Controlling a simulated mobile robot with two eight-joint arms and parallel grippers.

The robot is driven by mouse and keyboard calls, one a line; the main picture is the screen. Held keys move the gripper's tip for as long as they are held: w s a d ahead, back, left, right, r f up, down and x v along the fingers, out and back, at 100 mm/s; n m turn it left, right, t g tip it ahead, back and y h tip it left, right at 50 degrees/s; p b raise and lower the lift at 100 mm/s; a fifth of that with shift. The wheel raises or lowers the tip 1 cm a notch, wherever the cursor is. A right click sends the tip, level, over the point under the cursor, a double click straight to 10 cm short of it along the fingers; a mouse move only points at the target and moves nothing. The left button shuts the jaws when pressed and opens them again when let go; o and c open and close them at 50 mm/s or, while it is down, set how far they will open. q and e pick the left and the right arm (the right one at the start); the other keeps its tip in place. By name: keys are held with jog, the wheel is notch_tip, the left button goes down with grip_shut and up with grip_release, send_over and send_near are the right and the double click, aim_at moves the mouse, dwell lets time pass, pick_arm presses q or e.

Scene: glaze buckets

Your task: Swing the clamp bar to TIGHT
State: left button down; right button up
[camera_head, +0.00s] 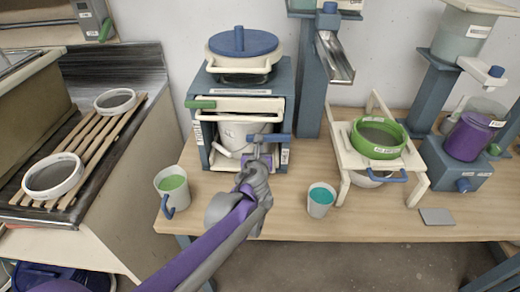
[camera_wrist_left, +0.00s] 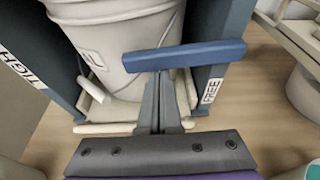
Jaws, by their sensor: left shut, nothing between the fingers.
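The blue clamp bar (camera_head: 270,138) sticks out across the front of the blue stand, nearer its right post, the side with the FREE label (camera_head: 284,156). The bar shows in the left wrist view (camera_wrist_left: 185,56) too, in front of a white bucket (camera_wrist_left: 118,45). The other post carries a label that reads like TIGHT (camera_wrist_left: 22,70). My left gripper (camera_head: 257,152) is shut and empty, its fingertips at the bar's near side. I cannot tell whether they touch it. The bucket (camera_head: 242,134) stands inside the stand. My right gripper is not in view.
A green handle (camera_head: 200,104) juts from the stand's upper left. A cup of green glaze (camera_head: 173,188) stands left of my arm and a cup of teal glaze (camera_head: 320,199) right of it. A white rack (camera_head: 345,157) with a green sieve (camera_head: 379,138) stands farther right.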

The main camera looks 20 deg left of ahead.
pick_arm(q)
jog(key=shift+r+m, duration=0.3)
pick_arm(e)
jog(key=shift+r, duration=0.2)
pick_arm(q)
jog(key=shift+s, duration=0.1)
dwell(0.3)
